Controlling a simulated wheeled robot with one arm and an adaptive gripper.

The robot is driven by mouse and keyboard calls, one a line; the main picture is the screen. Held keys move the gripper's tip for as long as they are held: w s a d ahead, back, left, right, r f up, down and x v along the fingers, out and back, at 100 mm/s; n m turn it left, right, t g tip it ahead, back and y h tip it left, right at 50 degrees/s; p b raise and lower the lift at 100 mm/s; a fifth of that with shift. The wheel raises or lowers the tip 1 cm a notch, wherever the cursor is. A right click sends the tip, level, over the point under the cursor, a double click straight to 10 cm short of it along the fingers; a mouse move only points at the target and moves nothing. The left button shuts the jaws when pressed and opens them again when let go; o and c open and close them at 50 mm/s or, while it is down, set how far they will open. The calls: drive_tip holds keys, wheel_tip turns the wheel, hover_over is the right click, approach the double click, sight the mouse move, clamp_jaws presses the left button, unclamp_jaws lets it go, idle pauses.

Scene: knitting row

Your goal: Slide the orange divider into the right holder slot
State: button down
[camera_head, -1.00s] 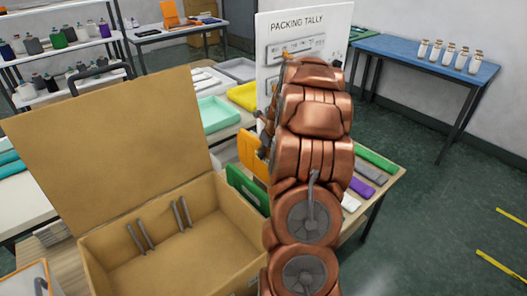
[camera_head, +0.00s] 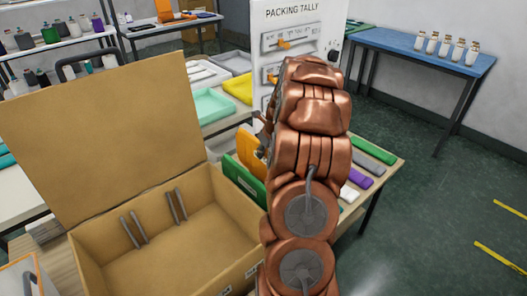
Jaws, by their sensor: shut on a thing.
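The orange divider (camera_head: 249,150) stands upright behind the open cardboard box's right side, left of my copper-coloured arm. My gripper (camera_head: 262,140) shows only as a small grey part beside the divider and is shut on it; the arm hides the rest. Inside the box (camera_head: 232,222) are two pairs of grey metal rails. The left pair (camera_head: 133,229) and the right pair (camera_head: 176,206) form narrow slots against the back wall, and both look empty. The divider is outside the box, to the right of the right pair.
A green panel (camera_head: 243,181) stands upright between the box and my arm. The raised box lid (camera_head: 100,145) blocks the left. A packing tally board (camera_head: 300,30) stands behind my arm. Coloured pieces (camera_head: 362,180) lie on the table to the right.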

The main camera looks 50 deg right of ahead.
sight(264, 165)
drive_tip(key=shift+f+b, duration=1.2)
drive_tip(key=shift+f, duration=2)
drive_tip(key=c, duration=1)
unclamp_jaws()
drive_tip(key=v, duration=1.2)
